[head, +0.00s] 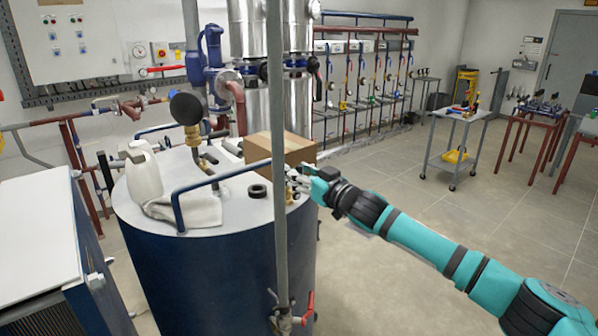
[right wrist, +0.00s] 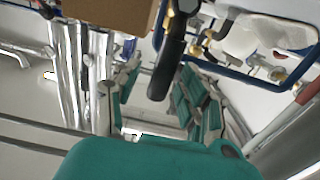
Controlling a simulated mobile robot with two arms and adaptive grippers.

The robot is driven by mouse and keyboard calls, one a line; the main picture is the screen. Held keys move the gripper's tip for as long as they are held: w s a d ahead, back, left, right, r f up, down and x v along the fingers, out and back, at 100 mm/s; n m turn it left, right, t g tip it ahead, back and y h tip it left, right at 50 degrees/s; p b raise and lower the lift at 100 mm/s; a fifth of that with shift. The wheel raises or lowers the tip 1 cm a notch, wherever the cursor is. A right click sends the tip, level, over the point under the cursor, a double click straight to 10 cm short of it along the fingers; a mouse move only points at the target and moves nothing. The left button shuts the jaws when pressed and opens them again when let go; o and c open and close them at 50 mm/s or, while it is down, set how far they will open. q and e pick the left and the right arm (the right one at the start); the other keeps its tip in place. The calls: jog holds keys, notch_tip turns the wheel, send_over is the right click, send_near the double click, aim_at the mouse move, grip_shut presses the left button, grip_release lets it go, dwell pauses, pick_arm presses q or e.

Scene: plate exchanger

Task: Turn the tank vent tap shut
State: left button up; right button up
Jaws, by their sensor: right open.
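The dark blue tank (head: 225,275) with a grey lid stands at the left centre of the head view. My right gripper (head: 293,181) reaches in from the right at the lid's right edge, partly behind a vertical grey pipe. In the right wrist view its teal-and-silver fingers (right wrist: 162,82) are spread apart. A black lever (right wrist: 168,66) with brass fittings at its upper end, apparently the vent tap, shows between the fingers. I cannot tell whether they touch it. In the head view the tap is mostly hidden by the gripper and pipe. My left gripper is not in view.
On the lid are a cardboard box (head: 292,150), a white jug (head: 143,178), a cloth (head: 190,211) and a blue rail (head: 222,178). The vertical grey pipe (head: 280,245) has a red-handled valve (head: 308,308) low down. A trolley (head: 457,140) stands farther right; floor between is clear.

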jog(key=shift+c, duration=0.2)
grip_shut()
dwell(0.3)
